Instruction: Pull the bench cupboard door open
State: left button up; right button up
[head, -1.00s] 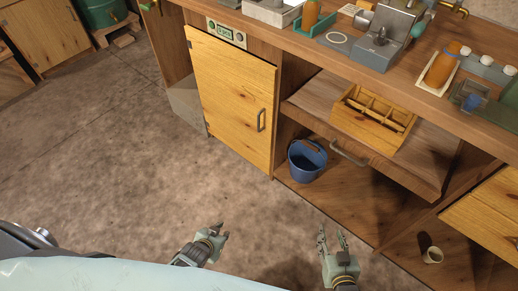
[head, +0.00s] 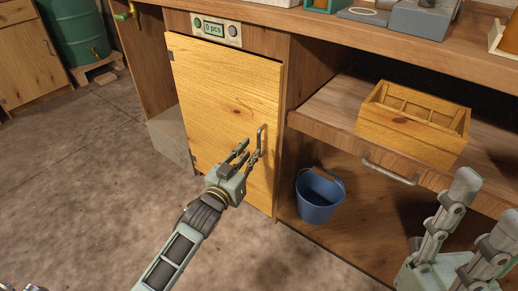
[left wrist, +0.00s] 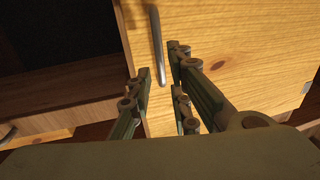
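The bench cupboard door (head: 220,95) is light knotty pine and looks shut, with hinges on its left edge. Its upright grey bar handle (head: 261,140) is near the right edge. My left gripper (head: 247,153) is at the handle's lower part, in front of the door. In the left wrist view, the handle (left wrist: 157,45) runs down between the spread fingers of the left gripper (left wrist: 160,84), with gaps visible on both sides. I cannot tell whether a finger touches it. My right gripper (head: 478,215) is open and empty at the lower right, away from the door.
Right of the door, an open bay holds a blue bucket (head: 319,196) below a pull-out shelf (head: 335,120). A wooden divided box (head: 412,125) stands on that shelf. A counter panel (head: 215,28) is above the door. The floor (head: 80,190) in front and left is clear.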

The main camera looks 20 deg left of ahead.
aim_at(258, 143)
pick_arm(q)
jog(key=w, duration=0.1)
jog(key=w+b, duration=0.1)
jog(key=w, duration=0.1)
jog(key=w+b, duration=0.1)
jog(key=w, duration=0.1)
jog(key=shift+w+d+f, duration=0.15)
jog(key=shift+w+d, duration=0.05)
jog(key=shift+d, duration=0.2)
jog(key=shift+w+d, duration=0.1)
jog(key=shift+w, duration=0.55)
jog(key=shift+c, duration=0.5)
grip_shut()
